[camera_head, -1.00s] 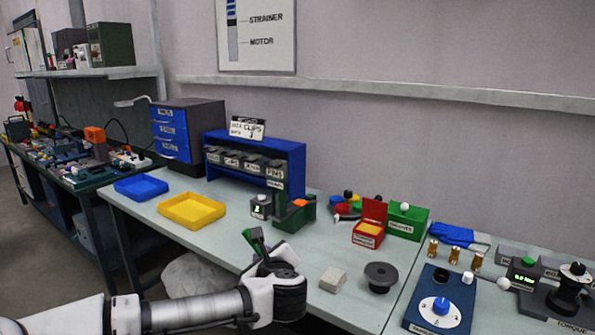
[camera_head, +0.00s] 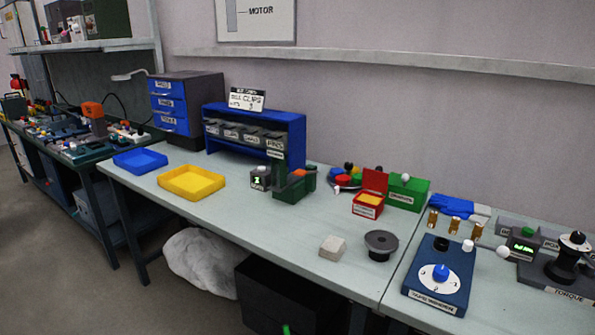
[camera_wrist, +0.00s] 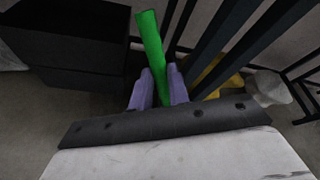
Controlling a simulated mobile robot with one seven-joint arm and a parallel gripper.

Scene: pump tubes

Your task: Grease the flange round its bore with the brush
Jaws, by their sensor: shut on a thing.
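The flange (camera_head: 381,241), a dark grey round disc with a bore in its middle, lies on the bench near its front edge in the head view. My gripper (camera_wrist: 159,84) shows in the wrist view with its two purple-grey fingers shut on a green stick, which I take to be the brush (camera_wrist: 150,36). Its bristles cannot be made out. A small green tip, likely of the brush, shows at the bottom edge of the head view (camera_head: 286,329). My gripper is out of that view, below the bench top and away from the flange.
A pale block (camera_head: 332,247) sits left of the flange. A red open-lidded box (camera_head: 369,207) stands behind, and a blue dial box (camera_head: 438,279) is at right. A yellow tray (camera_head: 191,181) is at left. A black cabinet (camera_head: 270,293) stands under the bench.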

